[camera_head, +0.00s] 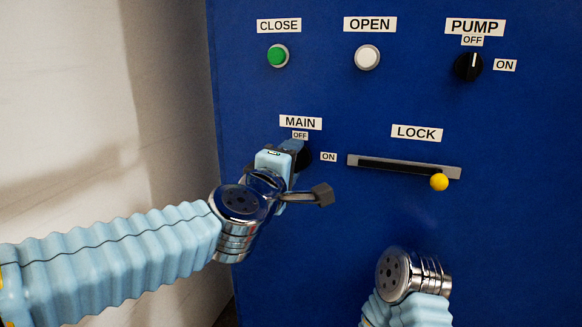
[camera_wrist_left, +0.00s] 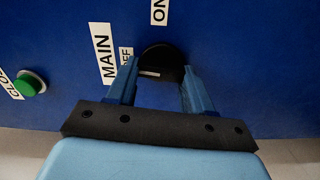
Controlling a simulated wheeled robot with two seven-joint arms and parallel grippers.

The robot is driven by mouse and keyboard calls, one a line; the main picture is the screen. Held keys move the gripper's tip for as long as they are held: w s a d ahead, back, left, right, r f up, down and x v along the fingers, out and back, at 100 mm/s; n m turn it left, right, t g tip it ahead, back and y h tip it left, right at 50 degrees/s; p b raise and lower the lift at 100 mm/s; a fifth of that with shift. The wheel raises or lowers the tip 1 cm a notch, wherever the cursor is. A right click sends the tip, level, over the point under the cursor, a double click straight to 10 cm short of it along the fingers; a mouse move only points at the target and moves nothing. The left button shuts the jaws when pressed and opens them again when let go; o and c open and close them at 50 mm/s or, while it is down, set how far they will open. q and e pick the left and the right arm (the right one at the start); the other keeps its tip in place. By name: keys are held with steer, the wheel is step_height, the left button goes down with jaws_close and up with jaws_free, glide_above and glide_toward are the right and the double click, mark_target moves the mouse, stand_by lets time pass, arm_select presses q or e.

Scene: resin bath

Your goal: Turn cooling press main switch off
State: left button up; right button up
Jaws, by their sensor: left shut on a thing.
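The cooling press main switch (camera_head: 305,158) is a black round knob on the blue panel, under the MAIN and OFF labels and left of the ON label. My left gripper (camera_head: 293,151) covers much of it in the head view. In the left wrist view the knob (camera_wrist_left: 162,60) sits between the two blue fingertips of my left gripper (camera_wrist_left: 160,76), which are shut on it.
The pump switch (camera_head: 468,67) is at the upper right, its pointer up at OFF. A green CLOSE button (camera_head: 278,56) and a white OPEN button (camera_head: 367,57) are above. The yellow LOCK knob (camera_head: 439,182) is at its slot's right end. A pale wall (camera_head: 90,90) stands left.

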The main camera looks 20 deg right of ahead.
arm_select(q)
steer(key=shift+f+n, duration=0.15)
steer(key=shift+n, duration=0.45)
steer(key=o, duration=1)
steer(key=shift+o, duration=0.2)
steer(key=v, duration=1.4)
steer(key=shift+b, duration=0.35)
steer(key=shift+w, duration=0.1)
